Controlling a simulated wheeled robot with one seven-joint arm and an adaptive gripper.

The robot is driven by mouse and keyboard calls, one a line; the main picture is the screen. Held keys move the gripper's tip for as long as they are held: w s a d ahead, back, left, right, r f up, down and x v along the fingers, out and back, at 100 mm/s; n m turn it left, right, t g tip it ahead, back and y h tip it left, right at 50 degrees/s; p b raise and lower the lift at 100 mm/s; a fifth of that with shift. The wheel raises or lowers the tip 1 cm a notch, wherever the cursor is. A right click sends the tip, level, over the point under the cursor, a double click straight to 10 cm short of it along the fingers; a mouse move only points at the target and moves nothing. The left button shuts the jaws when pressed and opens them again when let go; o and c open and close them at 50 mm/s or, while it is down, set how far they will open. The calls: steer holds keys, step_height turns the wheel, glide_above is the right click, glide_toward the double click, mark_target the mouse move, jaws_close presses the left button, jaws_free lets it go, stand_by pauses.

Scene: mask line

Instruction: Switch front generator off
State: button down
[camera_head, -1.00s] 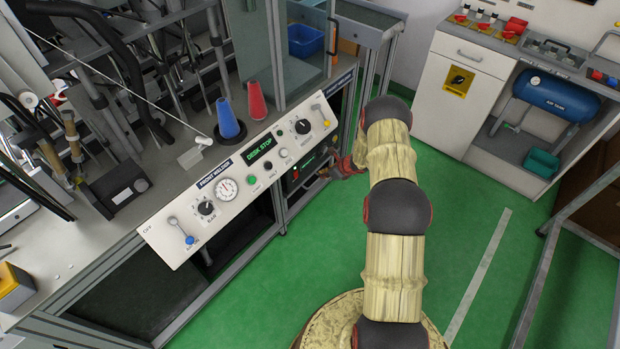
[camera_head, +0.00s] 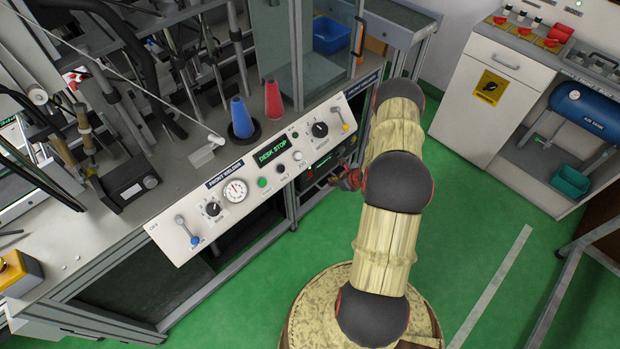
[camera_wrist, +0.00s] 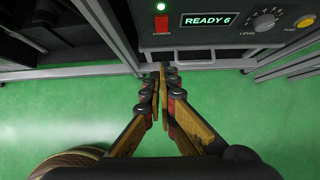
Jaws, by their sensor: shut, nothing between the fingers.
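The generator (camera_wrist: 215,32) is a dark box under the desk in the wrist view. Its green display (camera_wrist: 211,19) reads READY 6. A red switch (camera_wrist: 161,25) sits left of the display, under a lit green lamp (camera_wrist: 161,7). A level knob (camera_wrist: 264,22) and a yellow button (camera_wrist: 305,20) are to the right. My gripper (camera_wrist: 162,74) is shut and empty, its tips below the red switch in the picture; the exact gap cannot be told. In the head view, the generator (camera_head: 322,164) shows partly below the desk panel, with my gripper (camera_head: 347,180) beside it.
The white front welder panel (camera_head: 250,185), with a DESK STOP display, knobs and levers, overhangs the generator bay. Grey frame posts flank the bay. Green floor (camera_head: 470,240) is open to the right. A white cabinet (camera_head: 490,90) and a blue air tank (camera_head: 590,105) stand farther right.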

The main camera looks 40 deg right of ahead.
mark_target(310, 174)
stand_by(0.3)
steer(key=w+r+b+x, duration=0.1)
steer(key=b+x, duration=0.3)
steer(key=x, duration=0.9)
steer(key=shift+w+r+b, duration=0.35)
steer(key=shift+w+r, duration=0.05)
steer(key=shift+w, duration=0.2)
steer(key=shift+a, duration=0.1)
steer(key=shift+s, duration=0.1)
